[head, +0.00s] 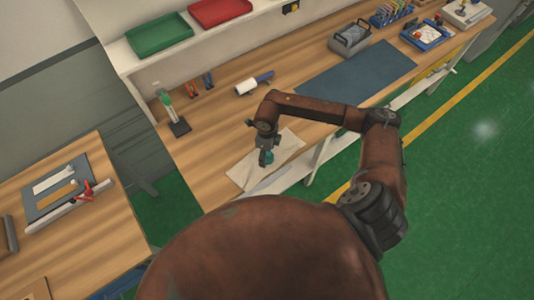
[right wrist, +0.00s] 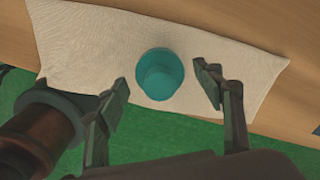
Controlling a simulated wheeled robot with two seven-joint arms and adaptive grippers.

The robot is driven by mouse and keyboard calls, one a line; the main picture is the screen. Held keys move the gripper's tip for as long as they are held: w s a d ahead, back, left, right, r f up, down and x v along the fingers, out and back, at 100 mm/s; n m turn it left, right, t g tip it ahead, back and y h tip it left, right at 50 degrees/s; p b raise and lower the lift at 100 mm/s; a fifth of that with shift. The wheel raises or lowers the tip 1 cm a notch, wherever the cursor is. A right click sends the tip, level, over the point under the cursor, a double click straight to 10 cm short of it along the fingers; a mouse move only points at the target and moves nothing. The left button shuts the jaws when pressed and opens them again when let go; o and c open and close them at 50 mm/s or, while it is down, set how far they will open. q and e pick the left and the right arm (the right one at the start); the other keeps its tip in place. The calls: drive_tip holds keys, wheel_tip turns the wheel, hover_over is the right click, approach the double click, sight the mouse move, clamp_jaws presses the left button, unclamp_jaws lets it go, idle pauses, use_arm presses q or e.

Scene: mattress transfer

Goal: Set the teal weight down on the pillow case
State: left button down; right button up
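The teal weight (right wrist: 160,74) is a short round cylinder resting on the cream pillow case (right wrist: 85,50). The cloth lies flat near the edge of the wooden table. In the head view, the pillow case (head: 246,174) shows under my right gripper (head: 267,158), and only a bit of the teal weight shows beside the fingers. My right gripper (right wrist: 160,80) is open. Its two fingers stand on either side of the weight, with a visible gap on each side. My left gripper is in neither view.
A blue-grey mat (head: 357,72) lies farther right on the table. A grey basket (head: 350,38), a white roll (head: 247,86) and a small stand (head: 172,115) are toward the back. Green floor lies beyond the front edge.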

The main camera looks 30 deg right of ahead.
drive_tip(key=shift+r, duration=0.1)
drive_tip(key=shift+r+p, duration=0.3)
drive_tip(key=shift+p, duration=0.1)
drive_tip(key=shift+r+p, duration=0.4)
drive_tip(key=shift+r, duration=0.05)
wheel_tip(320, 180, up, 12)
drive_tip(key=b, duration=0.2)
drive_tip(key=shift+f, duration=0.25)
